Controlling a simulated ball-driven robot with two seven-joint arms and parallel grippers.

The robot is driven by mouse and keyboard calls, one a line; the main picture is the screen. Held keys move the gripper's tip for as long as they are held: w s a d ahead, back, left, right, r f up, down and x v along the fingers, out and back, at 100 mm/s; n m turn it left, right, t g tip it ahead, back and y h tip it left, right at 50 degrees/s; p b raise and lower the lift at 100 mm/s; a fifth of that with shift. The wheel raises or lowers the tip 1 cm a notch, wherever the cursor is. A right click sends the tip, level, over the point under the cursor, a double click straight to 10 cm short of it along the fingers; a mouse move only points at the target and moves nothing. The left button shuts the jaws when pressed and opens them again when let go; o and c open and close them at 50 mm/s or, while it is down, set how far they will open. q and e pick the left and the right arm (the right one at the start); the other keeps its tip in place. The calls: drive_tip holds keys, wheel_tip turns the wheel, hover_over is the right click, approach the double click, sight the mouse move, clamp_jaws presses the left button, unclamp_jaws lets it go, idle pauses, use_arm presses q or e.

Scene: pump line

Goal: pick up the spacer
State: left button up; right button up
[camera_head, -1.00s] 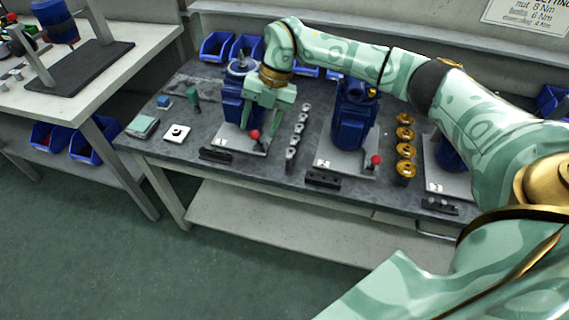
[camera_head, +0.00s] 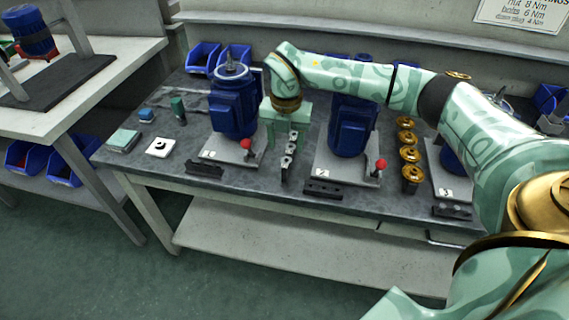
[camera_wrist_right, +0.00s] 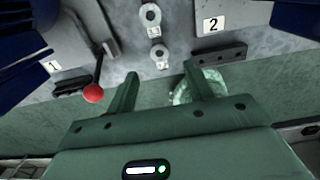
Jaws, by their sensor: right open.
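A row of small grey ring-shaped parts, which look like the spacers (camera_head: 288,161), runs front to back on the bench between two blue motors. Two of them show in the right wrist view, each with a hole and a small label: a nearer one (camera_wrist_right: 158,55) and a farther one (camera_wrist_right: 150,14). My right gripper (camera_head: 287,128) is above this row and hides part of it. In the wrist view its fingers (camera_wrist_right: 160,82) are open and apart, with nothing between them; the nearer ring lies just beyond the gap. My left gripper is not in view.
Blue motors (camera_head: 234,106) and (camera_head: 352,127) stand on numbered plates either side of the row. Red-knobbed levers (camera_head: 246,144) and (camera_head: 381,164) rise beside them. Gold parts (camera_head: 410,154) line up further right. Black blocks (camera_head: 323,189) lie along the front edge.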

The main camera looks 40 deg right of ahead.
sight(286, 162)
wheel_tip(286, 162, down, 5)
drive_tip(key=shift+b, duration=1.1)
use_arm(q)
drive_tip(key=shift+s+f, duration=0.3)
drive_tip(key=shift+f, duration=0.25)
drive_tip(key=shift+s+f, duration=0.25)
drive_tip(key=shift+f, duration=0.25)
use_arm(e)
drive_tip(key=shift+s+r, duration=0.1)
drive_tip(key=shift+r, duration=0.1)
use_arm(q)
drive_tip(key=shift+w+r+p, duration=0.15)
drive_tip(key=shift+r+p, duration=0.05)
drive_tip(key=shift+p, duration=0.1)
use_arm(e)
drive_tip(key=shift+f, duration=0.25)
drive_tip(key=c, duration=1)
